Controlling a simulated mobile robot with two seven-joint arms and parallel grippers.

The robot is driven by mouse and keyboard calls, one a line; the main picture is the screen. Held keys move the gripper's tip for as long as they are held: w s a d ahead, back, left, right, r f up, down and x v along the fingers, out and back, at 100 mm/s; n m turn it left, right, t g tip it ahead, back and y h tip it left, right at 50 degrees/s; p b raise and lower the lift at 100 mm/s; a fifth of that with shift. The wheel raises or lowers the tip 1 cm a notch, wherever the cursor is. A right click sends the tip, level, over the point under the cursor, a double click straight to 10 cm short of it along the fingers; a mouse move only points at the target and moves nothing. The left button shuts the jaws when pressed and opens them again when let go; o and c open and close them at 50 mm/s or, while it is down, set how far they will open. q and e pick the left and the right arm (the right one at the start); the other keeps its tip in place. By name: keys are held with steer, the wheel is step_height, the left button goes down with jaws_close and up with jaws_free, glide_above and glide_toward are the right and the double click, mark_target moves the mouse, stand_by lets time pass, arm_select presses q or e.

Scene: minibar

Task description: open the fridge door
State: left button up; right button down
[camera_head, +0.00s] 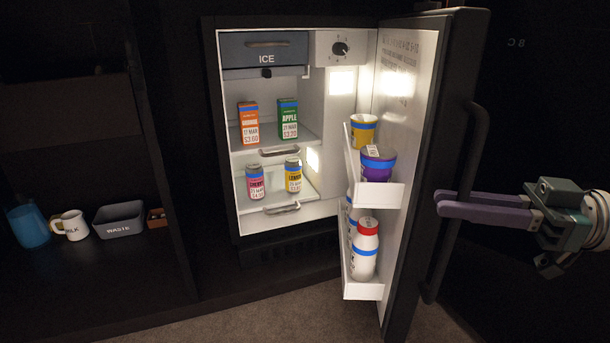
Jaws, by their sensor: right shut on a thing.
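The fridge (230,165) stands in the middle of the view with its lit white inside showing. Its door (405,130) stands wide open, swung out to the right. The dark vertical door handle (477,145) is on the door's outer face. My right gripper (448,204) comes in from the right with its purple fingers at the handle. It is shut on the handle, and the fingers cover part of it. My left gripper is not in view.
The door shelves (372,195) hold tubs and bottles. Inside the fridge are an ICE drawer (265,48), two cartons and two cans. At left, a low shelf holds a blue cup (28,224), a mug (72,225) and a grey WASTE bin (119,220). Floor shows below the fridge.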

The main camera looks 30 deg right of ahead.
steer(key=shift+s+d, duration=0.1)
steer(key=shift+d, duration=0.05)
steer(key=c, duration=0.9)
jaws_free()
steer(key=shift+o, duration=0.2)
step_height(320, 180, up, 20)
steer(key=p, duration=1.6)
